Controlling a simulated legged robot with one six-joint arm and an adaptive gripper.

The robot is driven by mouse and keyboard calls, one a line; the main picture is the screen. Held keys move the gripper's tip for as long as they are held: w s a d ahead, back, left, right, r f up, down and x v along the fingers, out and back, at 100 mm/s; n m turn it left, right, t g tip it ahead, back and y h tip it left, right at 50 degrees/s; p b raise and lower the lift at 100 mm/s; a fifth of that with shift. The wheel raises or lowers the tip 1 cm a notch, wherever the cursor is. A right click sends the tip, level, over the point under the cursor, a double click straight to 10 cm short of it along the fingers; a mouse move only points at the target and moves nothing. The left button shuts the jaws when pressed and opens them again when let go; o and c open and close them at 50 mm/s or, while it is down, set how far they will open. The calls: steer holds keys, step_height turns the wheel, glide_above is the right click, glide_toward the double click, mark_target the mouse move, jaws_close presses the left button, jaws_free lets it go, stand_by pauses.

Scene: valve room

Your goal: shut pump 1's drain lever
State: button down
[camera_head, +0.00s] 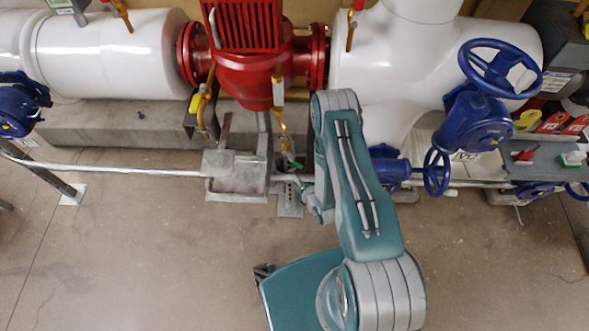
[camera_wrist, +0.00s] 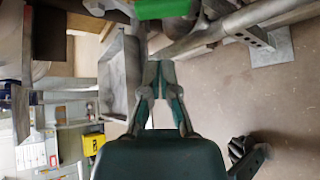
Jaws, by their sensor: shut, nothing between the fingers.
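The red pump (camera_head: 250,60) stands at the top middle of the head view, with yellow-orange levers on and around it. Below it is a grey metal drain basin (camera_head: 238,175), which also shows in the wrist view (camera_wrist: 118,75). A bright green handle (camera_wrist: 165,8) is at the top edge of the wrist view, partly cut off; I take it for the drain lever. Its pivot is not clear. My gripper (camera_wrist: 159,68) is shut and empty, beside the basin and below the green handle in the picture. I cannot tell whether it touches the handle. In the head view my arm hides much of this area.
A thin horizontal pipe (camera_head: 120,170) runs low along the concrete plinth. Blue handwheel valves (camera_head: 480,125) stand to the right. A grey side table (camera_head: 550,155) with small items is at far right. The floor (camera_head: 150,260) at front left is clear.

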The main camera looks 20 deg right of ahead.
mark_target(288, 172)
steer(key=shift+s+a+f+n, duration=0.15)
steer(key=shift+s+f+n, duration=0.15)
steer(key=shift+s+f, duration=0.55)
steer(key=x, duration=0.9)
steer(key=shift+w+r, duration=0.2)
steer(key=shift+w, duration=0.25)
steer(key=shift+s+d+r, duration=0.25)
steer(key=shift+d+r, duration=0.3)
steer(key=shift+d, duration=0.1)
steer(key=shift+s+d+r, duration=0.25)
steer(key=shift+d+r, duration=0.3)
steer(key=shift+d, duration=0.15)
